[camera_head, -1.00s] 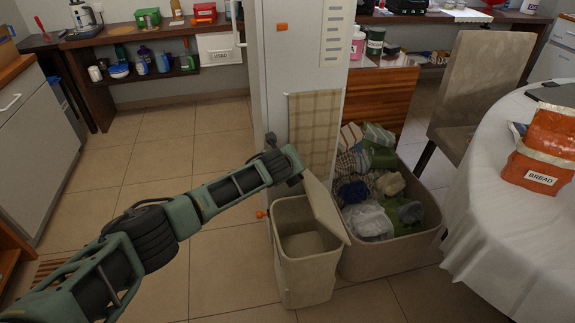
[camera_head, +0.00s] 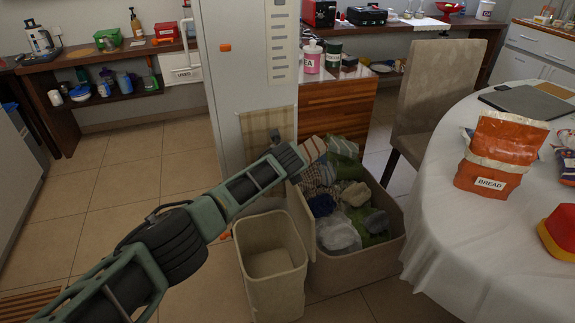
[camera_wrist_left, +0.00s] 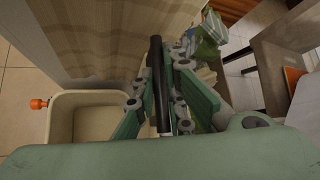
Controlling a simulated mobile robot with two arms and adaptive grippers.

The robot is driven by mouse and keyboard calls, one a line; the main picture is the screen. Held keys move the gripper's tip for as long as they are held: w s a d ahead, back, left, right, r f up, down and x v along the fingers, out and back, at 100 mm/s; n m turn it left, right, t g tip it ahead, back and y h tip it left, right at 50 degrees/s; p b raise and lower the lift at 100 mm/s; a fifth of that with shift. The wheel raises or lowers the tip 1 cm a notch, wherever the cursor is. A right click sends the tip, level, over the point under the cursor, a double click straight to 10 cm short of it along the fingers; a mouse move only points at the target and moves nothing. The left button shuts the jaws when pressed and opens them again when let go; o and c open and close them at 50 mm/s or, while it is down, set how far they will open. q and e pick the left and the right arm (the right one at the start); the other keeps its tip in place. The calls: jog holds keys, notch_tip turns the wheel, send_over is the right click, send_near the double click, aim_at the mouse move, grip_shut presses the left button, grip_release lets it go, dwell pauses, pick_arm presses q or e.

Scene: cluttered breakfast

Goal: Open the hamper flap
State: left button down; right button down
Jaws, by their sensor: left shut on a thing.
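The beige hamper (camera_head: 272,285) stands on the tiled floor with its mouth uncovered and its inside visible. It also shows at the lower left of the left wrist view (camera_wrist_left: 62,122). Its flap (camera_head: 301,220) stands raised along the right side of the mouth, seen as a narrow strip in the head view. My left gripper (camera_head: 303,156) is at the top of the raised flap, where my arm partly hides it. In the left wrist view the gripper's fingers (camera_wrist_left: 158,100) are closed about a dark upright bar, seemingly the flap's edge. My right gripper is not in view.
A large beige bin (camera_head: 362,262) full of cloths stands right beside the flap. A tall pale cabinet (camera_head: 245,75) is behind the hamper. A round table (camera_head: 440,235) with a bread bag (camera_head: 500,150) is at right. The floor (camera_head: 140,205) at left is clear.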

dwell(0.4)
pick_arm(q)
jog(key=c, duration=1.9)
grip_release()
jog(key=shift+o, duration=0.4)
jog(key=v, duration=1.2)
